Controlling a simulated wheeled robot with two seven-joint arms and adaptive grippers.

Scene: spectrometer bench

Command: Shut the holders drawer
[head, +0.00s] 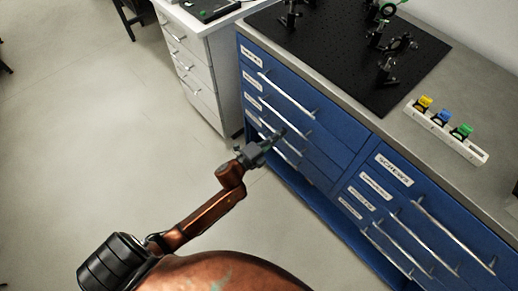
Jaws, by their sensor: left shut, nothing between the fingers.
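A blue drawer cabinet (335,150) stands under a grey bench top. Its left bank has several drawers with white labels and long bar handles, such as the top-left handle (288,95). The label wording there is too small to read, so I cannot tell which is the holders drawer or how far it stands out. My left gripper (277,136) is shut and empty, at the fronts of the lower drawers in the left bank. It hides parts of their handles; I cannot tell whether it touches them. My right gripper is not in view.
The right bank of labelled drawers (393,170) looks closed. A black breadboard (345,45) with optical mounts and a white rack (446,135) with yellow, blue and green pieces are on the bench. A white drawer unit (190,65) stands at left. The floor (90,140) there is clear.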

